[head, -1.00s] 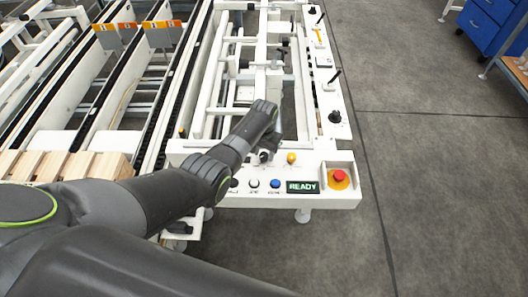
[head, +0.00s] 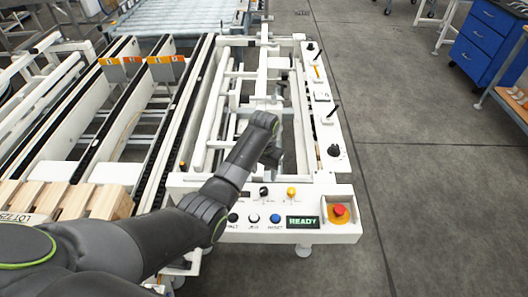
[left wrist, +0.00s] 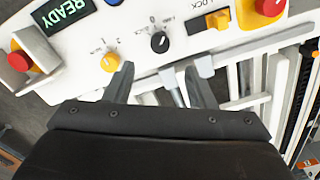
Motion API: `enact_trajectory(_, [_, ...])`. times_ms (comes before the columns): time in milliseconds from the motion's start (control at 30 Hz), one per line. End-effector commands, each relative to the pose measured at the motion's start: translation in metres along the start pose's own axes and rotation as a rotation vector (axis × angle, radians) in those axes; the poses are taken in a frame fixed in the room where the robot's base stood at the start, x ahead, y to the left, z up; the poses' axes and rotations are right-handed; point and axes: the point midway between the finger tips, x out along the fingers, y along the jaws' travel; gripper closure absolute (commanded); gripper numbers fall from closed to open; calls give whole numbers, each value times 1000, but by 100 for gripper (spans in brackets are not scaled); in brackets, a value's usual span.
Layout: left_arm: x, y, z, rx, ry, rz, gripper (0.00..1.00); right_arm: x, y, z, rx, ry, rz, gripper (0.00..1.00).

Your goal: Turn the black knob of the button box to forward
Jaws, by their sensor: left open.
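The button box (head: 180,184) is a white panel at the near end of the white frame. Its black knob (head: 264,191) stands on the upper row, left of a yellow knob (head: 291,193). In the left wrist view the black knob (left wrist: 159,42) has a pale mark and printed labels around it; its exact setting is hard to read. My left gripper (head: 271,158) is beyond the knob in the head view, apart from it. In the left wrist view its two fingers (left wrist: 159,72) are open and empty, with the knob just past the gap between the tips. My right gripper is out of view.
A green READY display (head: 303,221), a red emergency button (head: 339,211), and black, white and blue buttons (head: 275,218) share the panel. A side rail (head: 325,130) with small levers runs along the right. Wooden slats (head: 75,202) lie at left. Open floor is at right.

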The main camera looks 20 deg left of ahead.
Motion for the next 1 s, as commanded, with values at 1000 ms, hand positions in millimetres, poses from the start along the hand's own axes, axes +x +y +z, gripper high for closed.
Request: enact_trajectory(1000, [-82,0,0,1,1,0,50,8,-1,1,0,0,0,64])
